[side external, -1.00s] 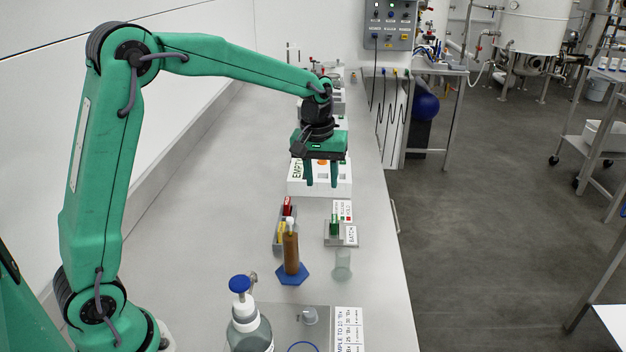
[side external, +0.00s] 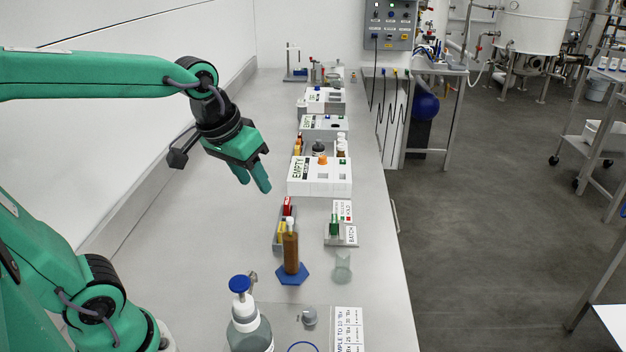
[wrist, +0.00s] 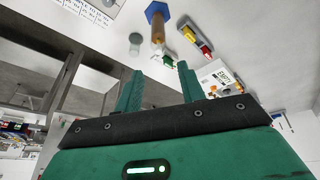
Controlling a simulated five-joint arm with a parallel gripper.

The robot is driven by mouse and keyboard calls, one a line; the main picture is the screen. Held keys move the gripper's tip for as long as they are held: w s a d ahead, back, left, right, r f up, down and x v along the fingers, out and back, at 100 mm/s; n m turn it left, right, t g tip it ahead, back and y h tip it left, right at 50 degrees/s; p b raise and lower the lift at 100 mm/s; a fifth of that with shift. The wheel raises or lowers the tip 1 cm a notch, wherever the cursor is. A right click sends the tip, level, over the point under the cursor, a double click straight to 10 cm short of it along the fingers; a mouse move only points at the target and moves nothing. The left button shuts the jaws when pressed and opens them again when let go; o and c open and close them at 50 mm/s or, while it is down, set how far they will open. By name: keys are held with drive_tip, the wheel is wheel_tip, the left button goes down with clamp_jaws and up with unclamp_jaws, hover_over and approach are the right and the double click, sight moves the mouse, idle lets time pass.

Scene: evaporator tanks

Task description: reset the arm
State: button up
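My gripper (side external: 254,184) is green with a black wrist. It hangs in the air over the left part of the grey bench (side external: 190,230), left of the white box labelled EMPTY (side external: 333,187), with its fingers pointing down and slightly right. In the wrist view my gripper (wrist: 159,72) has its two fingers apart with nothing between them. My upper arm link reaches in from the left edge, and the lower joint is at bottom left.
A brown cylinder on a blue hexagonal base (side external: 291,273), a small rack with red and yellow items (side external: 279,232), a batch stand (side external: 340,238), a clear beaker (side external: 342,268) and a blue-capped bottle (side external: 248,325) stand nearer. The bench's left strip is clear.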

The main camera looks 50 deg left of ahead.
drive_tip(key=s+f+m+t, duration=0.1)
drive_tip(key=s+f+m, duration=0.1)
drive_tip(key=s, duration=0.5)
drive_tip(key=shift+s+d, duration=0.2)
